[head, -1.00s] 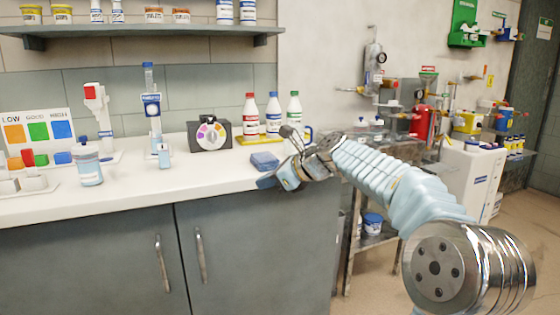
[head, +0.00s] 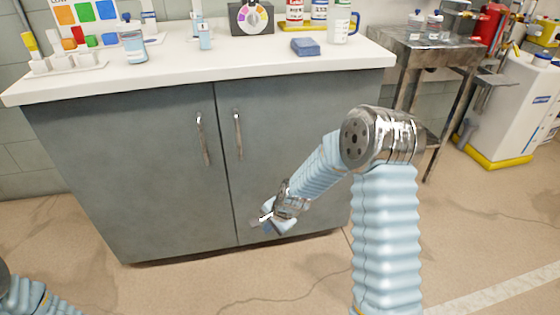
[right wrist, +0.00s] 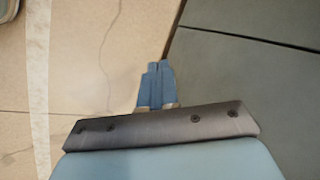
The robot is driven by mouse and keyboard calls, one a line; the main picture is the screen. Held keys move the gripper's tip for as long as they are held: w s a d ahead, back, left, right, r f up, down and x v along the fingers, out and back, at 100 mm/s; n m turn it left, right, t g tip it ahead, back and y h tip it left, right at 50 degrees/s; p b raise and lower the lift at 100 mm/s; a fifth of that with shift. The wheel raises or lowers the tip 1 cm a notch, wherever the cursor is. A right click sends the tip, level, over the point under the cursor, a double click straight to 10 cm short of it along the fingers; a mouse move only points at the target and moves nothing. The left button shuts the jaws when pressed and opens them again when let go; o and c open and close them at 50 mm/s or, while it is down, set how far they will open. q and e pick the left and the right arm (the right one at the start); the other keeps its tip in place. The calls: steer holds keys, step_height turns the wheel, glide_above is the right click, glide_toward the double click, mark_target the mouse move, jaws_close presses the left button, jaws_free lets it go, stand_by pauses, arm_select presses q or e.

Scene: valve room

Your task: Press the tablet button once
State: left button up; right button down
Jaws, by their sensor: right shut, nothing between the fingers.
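A slim white and blue dispenser (head: 197,14) stands at the back of the counter, cut off by the top edge of the head view. A small pale container (head: 205,38) stands at its foot. I cannot make out a tablet button. My right gripper (head: 262,220) hangs low in front of the grey cabinet doors, well below the counter top. In the right wrist view its blue fingers (right wrist: 156,88) are together with nothing between them. Only a piece of my left arm shows at the lower left; its gripper is out of view.
The white counter (head: 260,62) carries a dial box (head: 250,17), a blue sponge-like block (head: 305,46), a jar (head: 133,42) and bottles. The cabinet (head: 150,150) has two handles. A metal side table (head: 425,45) stands right. Floor in front is clear.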

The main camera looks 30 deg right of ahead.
steer(key=s+a+f+n+g, duration=0.1)
steer(key=s+a+f+n, duration=0.3)
steer(key=s, duration=0.3)
steer(key=s+a+f+n+g+y, duration=0.1)
steer(key=s+a+f+n, duration=0.3)
steer(key=s, duration=0.3)
steer(key=s+a+f+n+g, duration=0.1)
steer(key=s+a+f+n, duration=0.3)
steer(key=s, duration=0.3)
steer(key=shift+s+a+f+g+y, duration=0.3)
steer(key=shift+s+a+f+y, duration=0.15)
steer(key=shift+f, duration=0.1)
arm_select(q)
steer(key=shift+c, duration=0.4)
